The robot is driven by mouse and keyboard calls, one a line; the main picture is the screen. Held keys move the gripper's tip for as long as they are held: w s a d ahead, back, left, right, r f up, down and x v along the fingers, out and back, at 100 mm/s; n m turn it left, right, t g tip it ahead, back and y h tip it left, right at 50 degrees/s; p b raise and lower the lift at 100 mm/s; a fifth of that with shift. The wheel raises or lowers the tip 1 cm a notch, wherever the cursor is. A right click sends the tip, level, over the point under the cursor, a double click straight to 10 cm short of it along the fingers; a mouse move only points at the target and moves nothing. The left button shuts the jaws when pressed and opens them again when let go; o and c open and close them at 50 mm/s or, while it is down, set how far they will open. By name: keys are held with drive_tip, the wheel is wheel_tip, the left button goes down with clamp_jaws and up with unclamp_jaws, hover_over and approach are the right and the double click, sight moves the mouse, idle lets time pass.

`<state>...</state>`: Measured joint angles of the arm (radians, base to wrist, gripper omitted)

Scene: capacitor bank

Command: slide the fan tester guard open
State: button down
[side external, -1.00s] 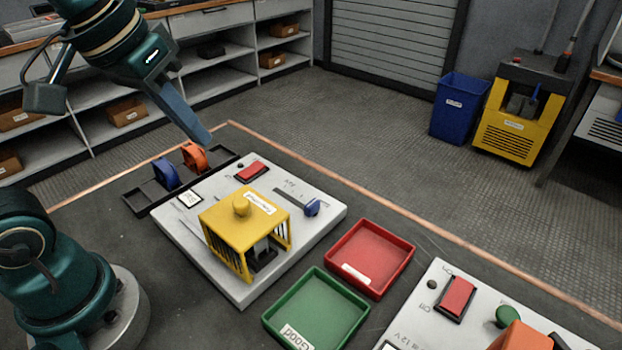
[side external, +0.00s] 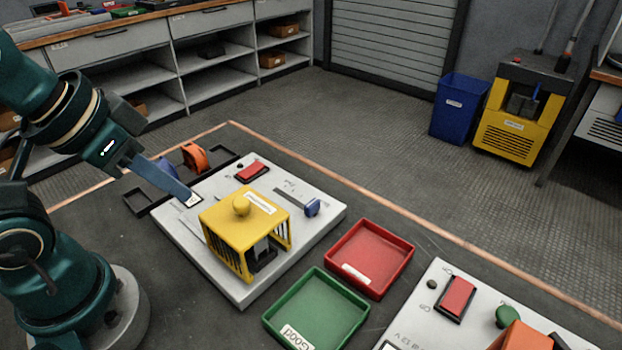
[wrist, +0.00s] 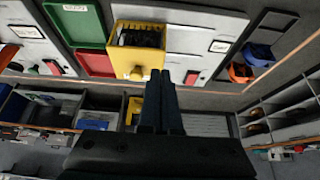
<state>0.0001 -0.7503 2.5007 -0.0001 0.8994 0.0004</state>
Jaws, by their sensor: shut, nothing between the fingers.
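The fan tester guard (side external: 223,222) is a yellow box-shaped cover with slotted sides and a round yellow knob (side external: 241,205) on top. It stands on the light grey tester panel (side external: 318,240), with a dark fixture partly visible under its open side. In the wrist view the guard (wrist: 150,57) lies just beyond my fingertips, and its knob (wrist: 137,73) is left of them. My gripper (side external: 188,198) is shut and empty, above the panel's left part and left of the guard. It also shows in the wrist view (wrist: 160,75). It appears apart from the knob.
On the panel are a red switch (side external: 252,171) and a blue-handled slider (side external: 312,207). A dark tray holding an orange fan (side external: 195,157) and a blue one lies behind my gripper. A red tray (side external: 370,255) and green tray (side external: 317,308) stand to the right, near a second panel (side external: 420,318).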

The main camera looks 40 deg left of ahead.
idle(0.3)
drive_tip(key=c, duration=0.9)
unclamp_jaws()
wheel_tip(320, 180, up, 6)
drive_tip(key=f+n+g, duration=0.1)
drive_tip(key=n+g, duration=0.5)
drive_tip(key=n, duration=1.2)
hover_over(241, 201)
drive_tip(key=shift+f, duration=4.1)
